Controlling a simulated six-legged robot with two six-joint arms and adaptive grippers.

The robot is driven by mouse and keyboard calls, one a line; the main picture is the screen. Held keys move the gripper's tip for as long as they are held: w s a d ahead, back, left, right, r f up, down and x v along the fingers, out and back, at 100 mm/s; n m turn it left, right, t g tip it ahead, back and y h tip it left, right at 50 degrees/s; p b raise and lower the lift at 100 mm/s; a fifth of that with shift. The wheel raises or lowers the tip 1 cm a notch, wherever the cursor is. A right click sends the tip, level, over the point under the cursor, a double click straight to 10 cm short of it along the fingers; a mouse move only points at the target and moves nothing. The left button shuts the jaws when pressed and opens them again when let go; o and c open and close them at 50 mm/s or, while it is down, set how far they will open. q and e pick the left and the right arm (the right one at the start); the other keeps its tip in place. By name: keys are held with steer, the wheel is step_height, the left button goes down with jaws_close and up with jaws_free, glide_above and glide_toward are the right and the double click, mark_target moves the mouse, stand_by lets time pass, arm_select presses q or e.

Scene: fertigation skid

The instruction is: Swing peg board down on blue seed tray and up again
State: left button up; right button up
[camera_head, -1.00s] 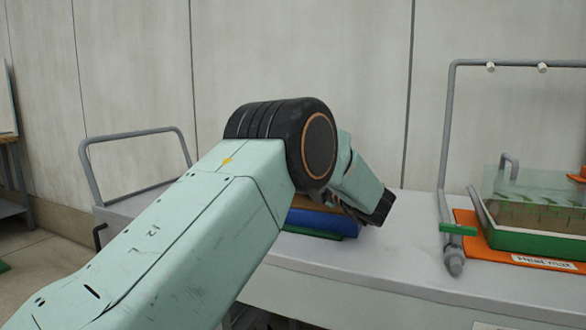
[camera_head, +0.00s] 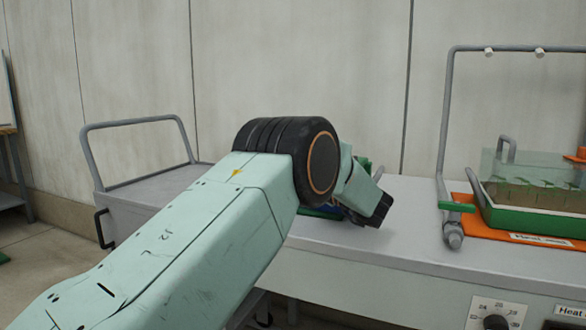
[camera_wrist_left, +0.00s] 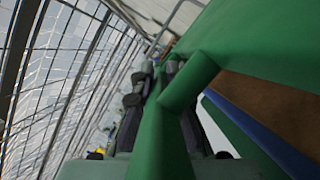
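The blue seed tray (camera_head: 328,212) is mostly hidden behind my left arm in the head view. Its blue rim (camera_wrist_left: 275,145) and brown soil (camera_wrist_left: 280,105) show in the left wrist view. The green peg board (camera_head: 363,164) shows as a small raised piece behind my left wrist. In the wrist view the board (camera_wrist_left: 250,38) stands tilted over the soil, apart from it along the visible edge. My left gripper (camera_wrist_left: 160,90) appears shut around the board's green bar handle (camera_wrist_left: 188,82). The pegs are hidden. My right gripper is in neither view.
On the right of the grey bench (camera_head: 400,245) a green tray with a clear cover (camera_head: 530,180) stands on an orange heat mat (camera_head: 468,228). A grey pipe frame (camera_head: 445,120) rises beside it. A grey cart (camera_head: 150,190) stands at left.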

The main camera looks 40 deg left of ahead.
arm_select(q)
steer(key=o, duration=0.3)
steer(key=shift+s+d+r, duration=0.2)
steer(key=shift+s+r, duration=0.05)
steer(key=shift+r, duration=0.05)
steer(key=shift+o, duration=0.9)
steer(key=shift+w+a+f, duration=0.1)
steer(key=v, duration=1.2)
steer(key=shift+w+f, duration=0.1)
